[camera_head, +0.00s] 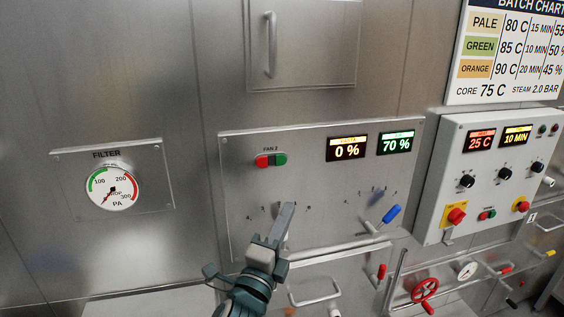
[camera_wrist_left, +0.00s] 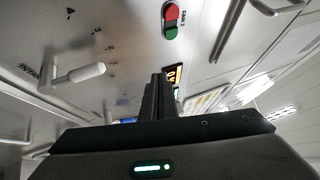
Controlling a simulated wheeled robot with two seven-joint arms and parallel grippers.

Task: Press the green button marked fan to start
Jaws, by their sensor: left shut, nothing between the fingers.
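A two-part push button labelled FAN 2 sits on the steel panel (camera_head: 310,185) in the head view. Its green half (camera_head: 280,159) is on the right and its red half (camera_head: 262,161) on the left. In the left wrist view the green half (camera_wrist_left: 170,32) and red half (camera_wrist_left: 171,12) show at the top. My left gripper (camera_head: 287,212) is shut and empty, below the green button and apart from it in the head view. Its closed fingers (camera_wrist_left: 159,96) point toward the panel in the left wrist view. My right gripper is not in view.
Displays read 0 % (camera_head: 347,147) and 70 % (camera_head: 396,142). A blue-handled lever (camera_head: 391,214) is right of my gripper. A white-handled lever (camera_wrist_left: 86,73) shows in the wrist view. A control box (camera_head: 450,185) has other red and green buttons. A FILTER gauge (camera_head: 112,189) is left.

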